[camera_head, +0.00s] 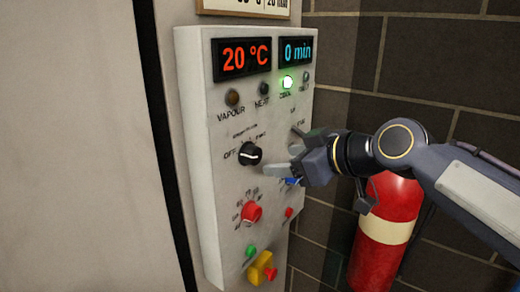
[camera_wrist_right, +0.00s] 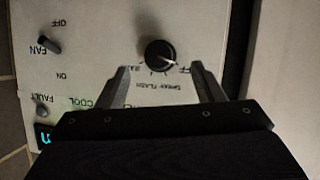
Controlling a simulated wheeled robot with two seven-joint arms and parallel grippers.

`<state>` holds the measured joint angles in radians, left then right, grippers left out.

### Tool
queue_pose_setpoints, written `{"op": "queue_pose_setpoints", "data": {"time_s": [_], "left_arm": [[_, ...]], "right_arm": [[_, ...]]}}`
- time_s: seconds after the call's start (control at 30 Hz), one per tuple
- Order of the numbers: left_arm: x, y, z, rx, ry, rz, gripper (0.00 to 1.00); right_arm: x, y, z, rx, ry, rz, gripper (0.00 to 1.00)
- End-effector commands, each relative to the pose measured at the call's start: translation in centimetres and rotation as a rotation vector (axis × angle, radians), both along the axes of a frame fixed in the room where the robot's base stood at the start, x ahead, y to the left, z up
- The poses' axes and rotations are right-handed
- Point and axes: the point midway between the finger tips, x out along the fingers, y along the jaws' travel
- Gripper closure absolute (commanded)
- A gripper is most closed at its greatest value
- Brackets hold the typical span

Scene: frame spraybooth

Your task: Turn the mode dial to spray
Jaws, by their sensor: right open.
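The mode dial (camera_head: 250,153) is a round black knob with a white pointer mark, on the pale control panel (camera_head: 205,190). It also shows in the right wrist view (camera_wrist_right: 158,53), where the picture is upside down and the mark points towards the partly hidden OFF label. Lettering for spray and flash is beside it. My right gripper (camera_head: 283,163) is open, just right of the dial in the head view. In the wrist view its two fingers (camera_wrist_right: 160,72) frame the dial, with a gap around it; I see no contact. My left gripper is not in view.
A red knob (camera_head: 251,212), green button (camera_head: 251,251) and yellow-backed red button (camera_head: 261,268) are below the dial. Displays read 20 °C and 0 min; the COOL lamp (camera_head: 287,82) glows green. The fan switch (camera_wrist_right: 49,45) is beside the dial. A fire extinguisher (camera_head: 386,232) hangs under my arm.

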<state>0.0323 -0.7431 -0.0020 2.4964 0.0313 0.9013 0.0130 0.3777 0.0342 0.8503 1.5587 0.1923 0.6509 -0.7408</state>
Motion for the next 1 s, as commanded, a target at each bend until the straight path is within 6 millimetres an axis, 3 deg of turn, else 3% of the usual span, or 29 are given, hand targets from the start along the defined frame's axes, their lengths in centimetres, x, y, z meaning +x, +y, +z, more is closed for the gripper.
{"op": "queue_pose_setpoints", "data": {"time_s": [0.13,0.53,0.9,1.0], "left_arm": [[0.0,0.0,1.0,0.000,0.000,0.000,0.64],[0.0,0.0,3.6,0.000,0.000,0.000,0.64],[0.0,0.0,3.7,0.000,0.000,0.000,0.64],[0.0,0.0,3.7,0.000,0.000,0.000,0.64]], "right_arm": [[1.2,1.2,0.8,0.015,-0.021,0.022,0.39],[4.8,5.1,-1.5,0.013,-0.022,0.018,0.39],[5.3,5.5,-2.1,0.012,-0.023,0.015,0.39],[5.3,5.5,-2.0,0.012,-0.023,0.015,0.51]]}}
